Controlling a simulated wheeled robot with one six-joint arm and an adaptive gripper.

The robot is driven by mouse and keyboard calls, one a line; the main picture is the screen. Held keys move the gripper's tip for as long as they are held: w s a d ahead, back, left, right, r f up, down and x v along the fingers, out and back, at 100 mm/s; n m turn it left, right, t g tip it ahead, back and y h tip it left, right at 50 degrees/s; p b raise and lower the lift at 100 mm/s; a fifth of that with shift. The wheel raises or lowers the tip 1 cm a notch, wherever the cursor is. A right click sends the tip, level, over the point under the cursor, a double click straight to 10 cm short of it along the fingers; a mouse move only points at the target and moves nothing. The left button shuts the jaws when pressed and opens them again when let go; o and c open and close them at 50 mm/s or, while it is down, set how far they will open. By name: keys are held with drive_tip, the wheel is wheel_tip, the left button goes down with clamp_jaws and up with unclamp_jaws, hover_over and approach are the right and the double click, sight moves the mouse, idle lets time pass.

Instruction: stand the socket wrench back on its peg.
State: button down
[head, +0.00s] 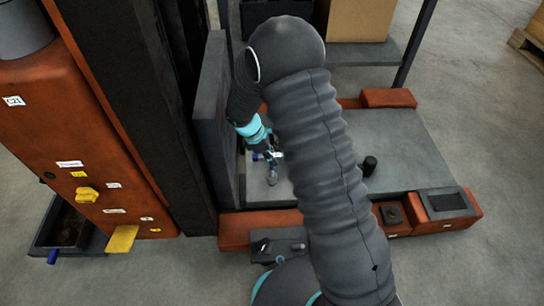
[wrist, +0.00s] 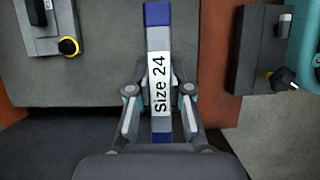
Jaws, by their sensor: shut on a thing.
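The socket wrench shows in the wrist view as a grey bar with blue ends and a white "Size 24" label (wrist: 160,85). My gripper (wrist: 160,108) is shut on this bar, with one finger on each side. In the head view my gripper (head: 267,146) hangs over the left part of a grey platform. There the wrench (head: 272,176) shows as a blue-ended crossbar with a grey stem pointing down. Whether its lower end touches the platform I cannot tell. A short black cylinder (head: 370,165) stands to the right; I cannot tell whether it is the peg.
The grey platform (head: 410,150) has orange edging. A dark upright panel (head: 214,125) stands close left of my gripper. A grey block (head: 284,246) sits at the front, and a dark-topped box (head: 448,202) at front right. The wrist view shows a yellow-ringed knob (wrist: 68,46).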

drive_tip(key=shift+f, duration=0.15)
idle(0.3)
drive_tip(key=shift+f+b, duration=0.65)
drive_tip(key=shift+f, duration=0.2)
drive_tip(key=c, duration=1)
unclamp_jaws()
drive_tip(key=shift+o, duration=0.3)
drive_tip(key=o, duration=0.5)
drive_tip(key=shift+r+p, duration=3.35)
drive_tip(key=shift+r, duration=1.15)
